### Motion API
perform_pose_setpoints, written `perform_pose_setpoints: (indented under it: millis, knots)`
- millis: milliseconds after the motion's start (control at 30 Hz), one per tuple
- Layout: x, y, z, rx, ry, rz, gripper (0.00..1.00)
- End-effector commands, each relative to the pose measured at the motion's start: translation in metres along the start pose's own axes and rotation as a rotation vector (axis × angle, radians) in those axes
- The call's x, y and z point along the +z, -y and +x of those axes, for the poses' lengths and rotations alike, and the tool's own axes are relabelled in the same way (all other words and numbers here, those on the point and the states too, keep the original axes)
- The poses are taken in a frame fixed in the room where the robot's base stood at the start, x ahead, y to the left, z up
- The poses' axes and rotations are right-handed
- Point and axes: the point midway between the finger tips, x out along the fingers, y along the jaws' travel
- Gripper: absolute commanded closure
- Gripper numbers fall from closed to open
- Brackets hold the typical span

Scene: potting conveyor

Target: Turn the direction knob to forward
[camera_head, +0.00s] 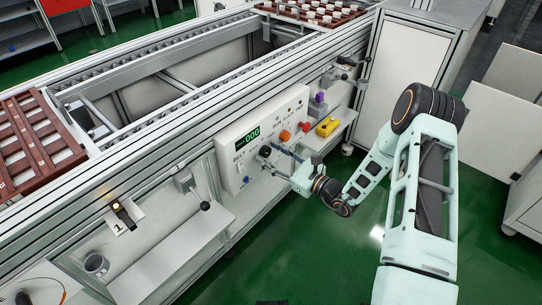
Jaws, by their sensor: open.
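A white control panel (236,143) with a green-lit display (247,138) is fixed to the side of the conveyor frame. A dark knob (265,151) sits on the panel below the display. Its pointer setting is too small to read. My gripper (275,158) is at the panel front, beside the dark knob, with its fingers spread and pointing at it. I cannot tell whether the fingers touch the knob. An orange knob (285,136), a red button (304,127) and a blue button (246,180) are also on the panel.
A yellow item (326,127) and a purple item (319,98) are right of the panel. A lever with a dark ball (204,206) juts out at left. Brown trays (35,145) lie on the conveyor. The green floor (300,240) in front is clear.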

Motion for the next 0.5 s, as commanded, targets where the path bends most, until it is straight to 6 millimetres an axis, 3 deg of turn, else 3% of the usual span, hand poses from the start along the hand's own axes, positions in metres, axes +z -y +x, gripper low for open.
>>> perform_pose_setpoints:
  millis: [200,500]
  knots:
    - [0.0002,0.0,0.0001,0.0,0.0,0.0,0.58]
    - [-0.0001,-0.0001,-0.0002,0.0,-0.001,0.0,0.91]
